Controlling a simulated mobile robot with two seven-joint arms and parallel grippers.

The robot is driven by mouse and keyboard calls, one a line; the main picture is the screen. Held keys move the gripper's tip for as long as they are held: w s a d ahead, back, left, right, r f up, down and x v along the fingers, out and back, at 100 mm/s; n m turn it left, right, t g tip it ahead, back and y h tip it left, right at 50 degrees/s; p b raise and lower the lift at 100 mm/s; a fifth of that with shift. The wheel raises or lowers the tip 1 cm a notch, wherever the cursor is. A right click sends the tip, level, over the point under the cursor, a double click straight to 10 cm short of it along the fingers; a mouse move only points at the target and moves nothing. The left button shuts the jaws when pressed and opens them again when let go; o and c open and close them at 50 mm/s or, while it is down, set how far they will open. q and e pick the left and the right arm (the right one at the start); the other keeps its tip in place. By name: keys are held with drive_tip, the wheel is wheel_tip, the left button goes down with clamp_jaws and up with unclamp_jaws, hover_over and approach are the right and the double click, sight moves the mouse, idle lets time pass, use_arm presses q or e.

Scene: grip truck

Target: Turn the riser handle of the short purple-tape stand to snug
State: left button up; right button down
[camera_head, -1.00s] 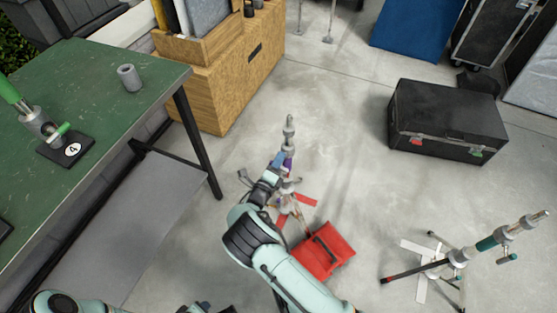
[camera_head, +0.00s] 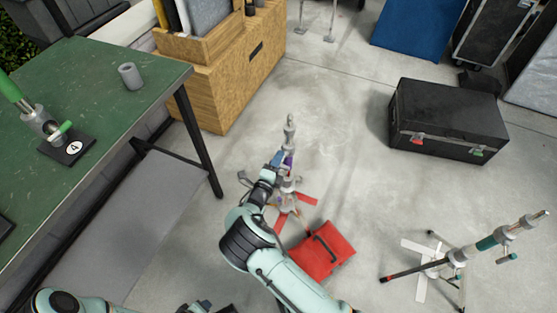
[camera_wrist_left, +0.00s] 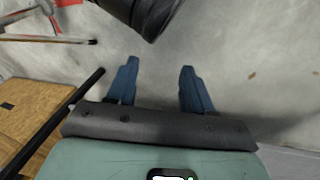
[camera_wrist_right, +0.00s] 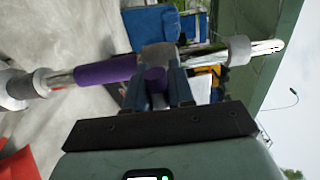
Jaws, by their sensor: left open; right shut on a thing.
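The short purple-tape stand (camera_head: 290,133) stands upright on the floor in the middle of the head view, its base partly behind my right arm. In the right wrist view its purple tape (camera_wrist_right: 105,70) lies left of a grey collar (camera_wrist_right: 158,55). My right gripper (camera_head: 278,160) is at the stand's collar. In the right wrist view its fingers (camera_wrist_right: 157,88) are shut on the purple-ended riser handle (camera_wrist_right: 155,76). My left gripper (camera_wrist_left: 160,85) is open and empty above the floor in its wrist view.
A red sandbag (camera_head: 335,262) lies by the stand's feet. A teal-tape stand (camera_head: 485,245) is at right, with a black case (camera_head: 450,122) behind it. A green table (camera_head: 100,85) and wooden crate (camera_head: 235,70) are at left. Bare floor lies between.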

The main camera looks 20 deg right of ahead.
drive_tip(key=shift+d, duration=0.1)
drive_tip(key=c, duration=1.1)
unclamp_jaws()
drive_tip(key=shift+s, duration=0.1)
drive_tip(key=shift+o, duration=0.2)
use_arm(q)
drive_tip(key=shift+g+h, duration=0.3)
drive_tip(key=shift+g, duration=0.3)
drive_tip(key=s+r, duration=0.1)
drive_tip(key=s+d+r+p, duration=0.1)
drive_tip(key=s+d+p, duration=0.1)
drive_tip(key=s, duration=0.1)
drive_tip(key=shift+r, duration=0.4)
use_arm(e)
drive_tip(key=v, duration=1.3)
use_arm(q)
drive_tip(key=shift+p, duration=0.3)
